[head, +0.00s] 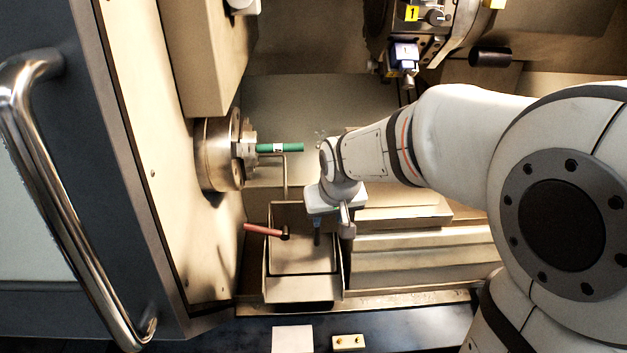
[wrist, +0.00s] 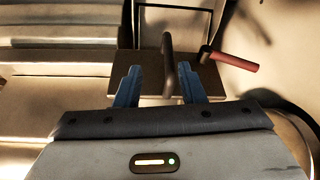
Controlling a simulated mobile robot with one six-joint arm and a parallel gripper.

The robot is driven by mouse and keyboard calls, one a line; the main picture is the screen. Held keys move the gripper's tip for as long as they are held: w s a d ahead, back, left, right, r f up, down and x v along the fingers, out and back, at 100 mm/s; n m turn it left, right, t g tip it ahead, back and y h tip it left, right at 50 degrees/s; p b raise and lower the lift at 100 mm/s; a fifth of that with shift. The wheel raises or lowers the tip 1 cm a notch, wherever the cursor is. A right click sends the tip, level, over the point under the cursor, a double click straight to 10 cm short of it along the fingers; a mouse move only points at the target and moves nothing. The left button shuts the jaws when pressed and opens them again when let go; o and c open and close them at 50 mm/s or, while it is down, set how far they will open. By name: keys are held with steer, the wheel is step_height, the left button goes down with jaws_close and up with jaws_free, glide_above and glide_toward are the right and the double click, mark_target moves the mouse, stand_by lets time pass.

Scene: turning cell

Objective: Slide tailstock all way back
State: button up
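A beige box-like body (head: 300,290) sits low in the middle of the head view; it may be the tailstock, but I cannot tell for certain. A red-handled lever (head: 262,230) sticks out to its left; the lever also shows in the wrist view (wrist: 235,61). My gripper (head: 317,232) points down over this body. In the wrist view its two blue fingers (wrist: 158,86) are spread. A dark upright bar (wrist: 168,65) appears between them; I cannot tell its depth, and no contact shows.
The chuck (head: 218,155) at left holds a green bar (head: 282,148). A thin bent rod (head: 286,175) stands below the bar. The tool turret (head: 425,35) is at upper right. Beige stepped covers (head: 420,255) lie right of my gripper. The door handle (head: 60,200) is far left.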

mark_target(318, 240)
steer(key=w+f, duration=0.1)
steer(key=f, duration=0.1)
steer(key=w+a+f, duration=0.1)
steer(key=w+f, duration=0.1)
steer(key=f, duration=0.1)
steer(key=w+a+f, duration=0.1)
steer(key=w+f, duration=0.1)
steer(key=shift+a+f+p, duration=0.1)
steer(key=shift+f+p, duration=0.15)
steer(key=shift+p, duration=0.1)
steer(key=shift+c, duration=0.2)
jaws_close()
